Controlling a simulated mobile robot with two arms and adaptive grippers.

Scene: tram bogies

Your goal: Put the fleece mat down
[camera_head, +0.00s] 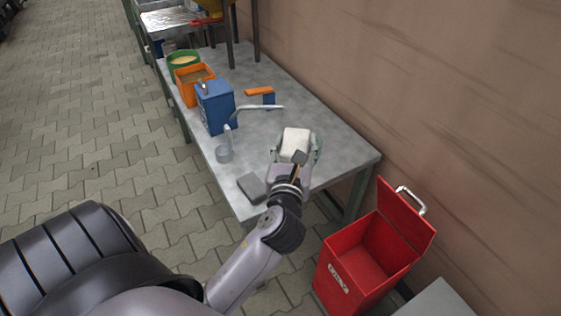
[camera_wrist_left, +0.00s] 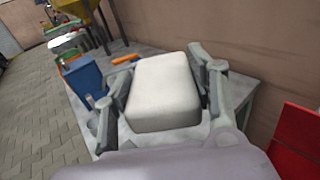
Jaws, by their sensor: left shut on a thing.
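The fleece mat is a white, rounded, block-like pad (camera_head: 295,143) held at my left gripper over the near end of the grey table (camera_head: 335,150). In the left wrist view the white mat (camera_wrist_left: 164,92) fills the space between the two grey fingers of my left gripper (camera_wrist_left: 163,100). The fingers are shut on its left and right sides. In the head view the left gripper (camera_head: 295,150) hides part of the tabletop beneath, so I cannot tell whether the mat touches the table. My right gripper is in neither view.
A grey block (camera_head: 251,187) lies at the table's near edge. A clear cup (camera_head: 223,154), a blue container (camera_head: 216,107), an orange bin (camera_head: 192,84) and a green tub (camera_head: 183,65) stand along the left side. An open red box (camera_head: 365,255) stands right of the table.

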